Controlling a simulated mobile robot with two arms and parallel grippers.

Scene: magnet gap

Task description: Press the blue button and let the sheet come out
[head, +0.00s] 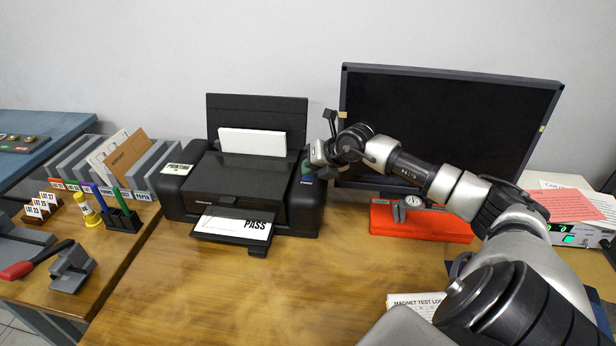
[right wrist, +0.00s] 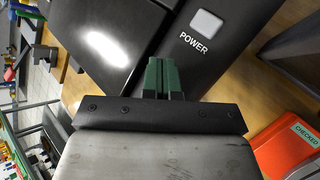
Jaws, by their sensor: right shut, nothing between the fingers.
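A black printer (head: 235,180) stands on the wooden table, with blank white paper (head: 252,142) upright in its rear feeder. A printed sheet (head: 232,226) reading PASS lies on the front output tray (head: 215,238). My right gripper (head: 307,168) points down at the printer's right end, its green fingertips shut and empty. In the right wrist view the fingertips (right wrist: 163,68) are close to the black top; I cannot tell if they touch. A pale square button (right wrist: 206,22) marked POWER is beside them. I cannot make out a blue button. My left gripper is not in view.
A dark monitor (head: 450,105) stands behind my right arm. A red case (head: 425,222) with a gauge lies right of the printer. A sorter and pens (head: 122,215) stand at left. The table before the printer is clear.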

